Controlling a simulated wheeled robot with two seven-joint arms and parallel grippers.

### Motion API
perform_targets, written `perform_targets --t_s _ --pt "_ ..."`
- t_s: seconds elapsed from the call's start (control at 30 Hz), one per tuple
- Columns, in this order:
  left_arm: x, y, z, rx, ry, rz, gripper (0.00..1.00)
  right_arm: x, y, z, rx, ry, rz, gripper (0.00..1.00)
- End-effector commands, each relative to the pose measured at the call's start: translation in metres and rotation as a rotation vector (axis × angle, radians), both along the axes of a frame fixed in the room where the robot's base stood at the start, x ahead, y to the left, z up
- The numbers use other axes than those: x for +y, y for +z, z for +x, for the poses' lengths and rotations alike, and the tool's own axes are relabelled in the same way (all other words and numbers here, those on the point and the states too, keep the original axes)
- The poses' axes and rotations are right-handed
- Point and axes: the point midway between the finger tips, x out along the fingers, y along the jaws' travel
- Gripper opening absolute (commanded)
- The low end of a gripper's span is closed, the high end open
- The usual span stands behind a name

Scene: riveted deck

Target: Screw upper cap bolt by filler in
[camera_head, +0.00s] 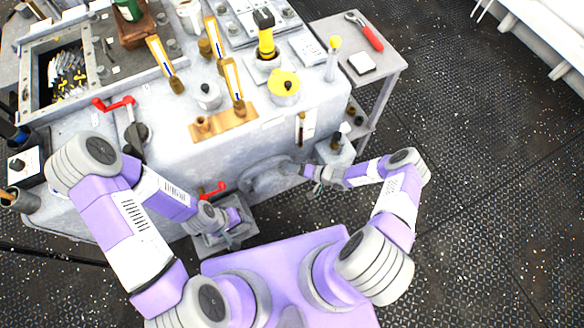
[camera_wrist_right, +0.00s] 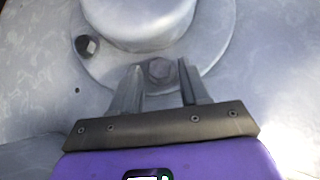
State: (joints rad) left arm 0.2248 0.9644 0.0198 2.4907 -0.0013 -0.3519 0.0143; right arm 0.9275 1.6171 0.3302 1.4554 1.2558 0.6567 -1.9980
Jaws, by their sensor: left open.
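The grey round cap (camera_head: 262,180) sits on the front of the big grey machine block. In the head view my right gripper (camera_head: 293,168) is at the cap's right side. My left gripper (camera_head: 230,238) is open and low, over a grey tray (camera_head: 215,247).
The machine top holds brass level gauges (camera_head: 233,83), a yellow-topped pot (camera_head: 284,84) and a black-and-yellow tool (camera_head: 265,38). A red lever (camera_head: 114,104) stands at the left. The deck at right is clear.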

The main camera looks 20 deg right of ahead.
Motion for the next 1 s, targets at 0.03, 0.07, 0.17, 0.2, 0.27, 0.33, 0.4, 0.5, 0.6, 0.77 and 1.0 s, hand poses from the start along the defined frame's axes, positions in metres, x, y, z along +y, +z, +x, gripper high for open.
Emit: perform_targets --t_s 0.03,0.07,0.17,0.2,0.27,0.33,0.4,0.5,0.6,0.77,1.0 --pt "0.0 0.0 0.0 0.0 0.0 0.0 0.52 0.0 0.0 -0.0001 0.0 0.0 0.0 0.37" --pt "0.0 0.0 0.0 0.0 0.0 0.0 0.52 0.0 0.0 -0.0001 0.0 0.0 0.0 0.32" --pt "0.0 0.0 0.0 0.0 0.0 0.0 0.52 -0.0001 0.0 -0.0002 0.0 0.0 0.0 0.17" --pt "0.0 0.0 0.0 0.0 0.0 0.0 0.52 -0.0001 0.0 -0.0003 0.0 0.0 0.0 0.11" --pt "0.0 0.0 0.0 0.0 0.0 0.0 0.52 -0.0001 0.0 -0.0003 0.0 0.0 0.0 0.02" --pt "0.0 0.0 0.0 0.0 0.0 0.0 0.52 0.0 0.0 -0.0004 0.0 0.0 0.0 0.0" --pt "0.0 0.0 0.0 0.0 0.0 0.0 0.52 -0.0001 -0.0001 -0.0004 0.001 0.0 0.003 0.0" --pt "0.0 0.0002 0.0 0.0 0.0 0.0 0.52 -0.0003 -0.0004 -0.0004 0.003 0.0 0.017 0.0" --pt "0.0 0.0006 0.0 0.0 0.0 0.0 0.52 -0.0004 -0.0014 -0.0005 0.009 0.0 0.046 0.0" --pt "0.0001 0.001 0.0 0.0 0.0 0.0 0.52 -0.0012 -0.0035 -0.0003 0.026 -0.001 0.131 0.0" --pt "0.0 0.0 0.0 0.0 0.0 0.0 0.52 -0.0019 -0.0077 -0.0008 0.061 0.0 0.309 0.0"
